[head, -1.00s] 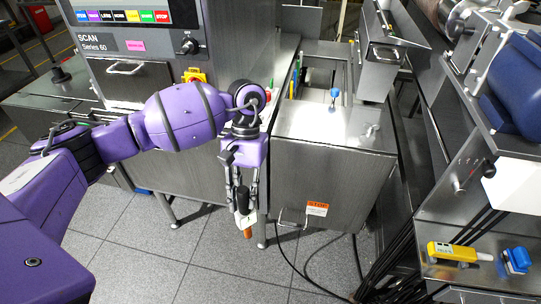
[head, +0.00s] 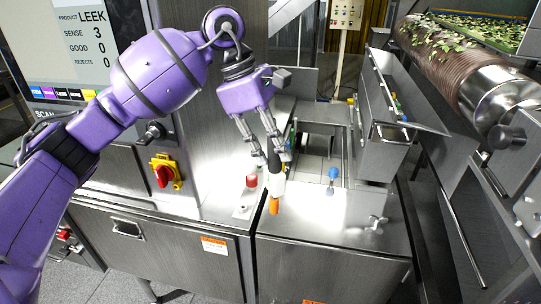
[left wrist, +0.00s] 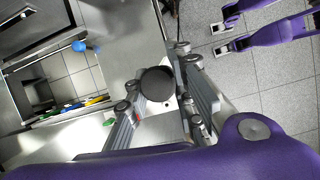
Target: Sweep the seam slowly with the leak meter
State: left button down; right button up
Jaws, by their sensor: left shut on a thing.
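My left gripper (head: 277,148) is shut on the leak meter, a hand tool with a dark handle, a white body (head: 275,185) and an orange tip (head: 274,206). The meter hangs roughly upright, tip down, in front of the steel cabinet top. I cannot tell whether the tip touches anything. In the left wrist view the meter's dark round end (left wrist: 157,84) sits between the two fingers. A vertical joint shows between two steel cabinets below the tip; I cannot tell whether it is the seam. My right gripper does not show in the head view.
A blue-knobbed lever (head: 331,177) stands right of the meter beside an open well in the cabinet top. A red button (head: 251,181) is close on the left. A raised steel lid (head: 390,125) and a conveyor roller (head: 497,92) bound the right.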

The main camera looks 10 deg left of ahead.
aim_at(272, 171)
pick_arm(q)
jog(key=shift+s+r+n+t, duration=0.2)
jog(key=shift+s+n+t, duration=0.1)
jog(key=shift+s+n, duration=0.25)
jog(key=shift+w, duration=0.15)
jog(key=shift+w+f, duration=0.1)
jog(key=shift+f, duration=0.05)
jog(key=shift+f+b, duration=0.7)
jog(key=shift+f, duration=2)
jog(key=shift+d+f, duration=0.1)
jog(key=shift+f, duration=0.75)
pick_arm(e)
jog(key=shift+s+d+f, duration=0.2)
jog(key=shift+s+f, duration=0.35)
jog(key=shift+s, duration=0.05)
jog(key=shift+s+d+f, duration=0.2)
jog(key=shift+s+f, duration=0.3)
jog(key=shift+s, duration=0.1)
